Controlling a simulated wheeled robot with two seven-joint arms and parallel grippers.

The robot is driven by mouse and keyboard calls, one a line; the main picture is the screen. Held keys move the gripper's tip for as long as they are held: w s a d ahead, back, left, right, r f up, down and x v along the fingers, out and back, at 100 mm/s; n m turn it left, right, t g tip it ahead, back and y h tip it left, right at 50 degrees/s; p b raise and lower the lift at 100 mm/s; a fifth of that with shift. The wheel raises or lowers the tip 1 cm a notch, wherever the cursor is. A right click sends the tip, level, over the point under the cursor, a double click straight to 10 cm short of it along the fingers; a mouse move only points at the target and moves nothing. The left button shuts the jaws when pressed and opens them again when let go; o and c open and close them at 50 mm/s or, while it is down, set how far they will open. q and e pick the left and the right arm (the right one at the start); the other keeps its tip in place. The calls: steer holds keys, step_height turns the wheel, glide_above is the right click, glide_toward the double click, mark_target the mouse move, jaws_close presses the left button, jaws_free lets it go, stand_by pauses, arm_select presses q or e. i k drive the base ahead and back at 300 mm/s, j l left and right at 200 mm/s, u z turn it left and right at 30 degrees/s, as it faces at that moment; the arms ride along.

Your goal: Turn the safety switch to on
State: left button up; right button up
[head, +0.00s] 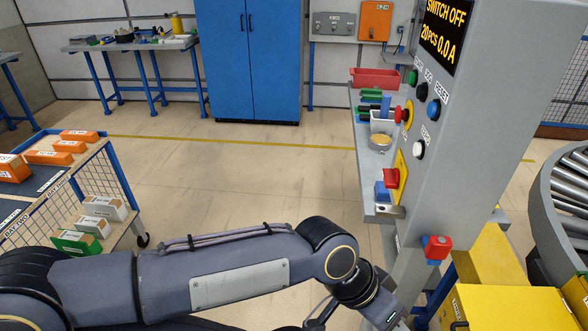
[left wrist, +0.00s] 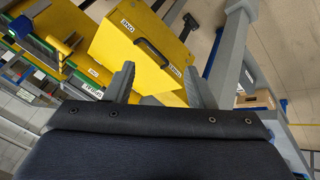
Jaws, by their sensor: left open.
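A red switch handle (head: 391,179) on a yellow plate sits on the side of the grey control column (head: 475,130), which I take to be the safety switch; its lettering is too small to read. The black display (head: 446,35) above reads SWITCH OFF, 20PCS 0.0 A. My left arm reaches in from the left, and its wrist is low in front of the column, below the switch and apart from it. In the left wrist view my left gripper (left wrist: 158,72) is open and empty, its fingers in front of a yellow case (left wrist: 140,45). The switch is not identifiable there.
A red mushroom button (head: 403,113) and several round buttons are on the column above the switch. A grey shelf (head: 383,213) with small parts juts from its left side. A red and blue part (head: 437,247) sits lower. The roller conveyor (head: 565,190) is right; open floor lies left.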

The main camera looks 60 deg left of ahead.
mark_target(391, 178)
steer(key=j+u, duration=0.2)
steer(key=u, duration=1.25)
